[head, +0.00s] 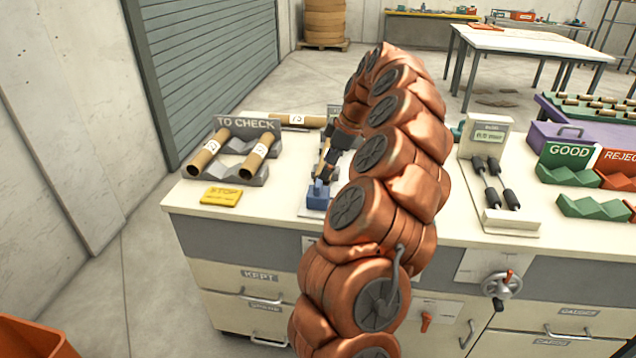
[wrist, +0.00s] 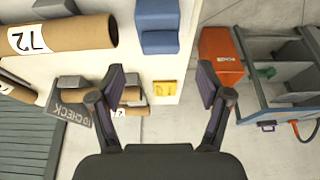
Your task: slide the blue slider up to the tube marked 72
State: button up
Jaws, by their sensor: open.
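The blue slider (wrist: 158,28) is a stepped blue block at the top middle of the wrist view. It also shows in the head view (head: 318,196), just below my gripper. The cardboard tube marked 72 (wrist: 80,33) lies at the upper left of the wrist view. A narrow gap shows between its end and the slider.
A grey TO CHECK rack (head: 228,166) with tubes stands to the left. Another labelled tube (head: 297,119) lies behind it. A yellow STOP card (head: 221,196) lies near the front edge. A gauge stand (head: 484,140) and green GOOD holder (head: 565,163) are right of my arm.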

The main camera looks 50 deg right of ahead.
aim_at(319, 180)
jog(key=shift+p+x, duration=0.55)
jog(key=shift+x, duration=2.65)
jog(key=shift+a, duration=0.1)
jog(key=shift+c, duration=0.4)
jog(key=c, duration=1.1)
jog(key=shift+w+d+f, duration=0.15)
jog(key=shift+w+d, duration=0.1)
jog(key=shift+d, duration=0.25)
jog(key=shift+w+d+b, duration=0.4)
jog(key=shift+d+b, duration=0.05)
jog(key=shift+d, duration=0.1)
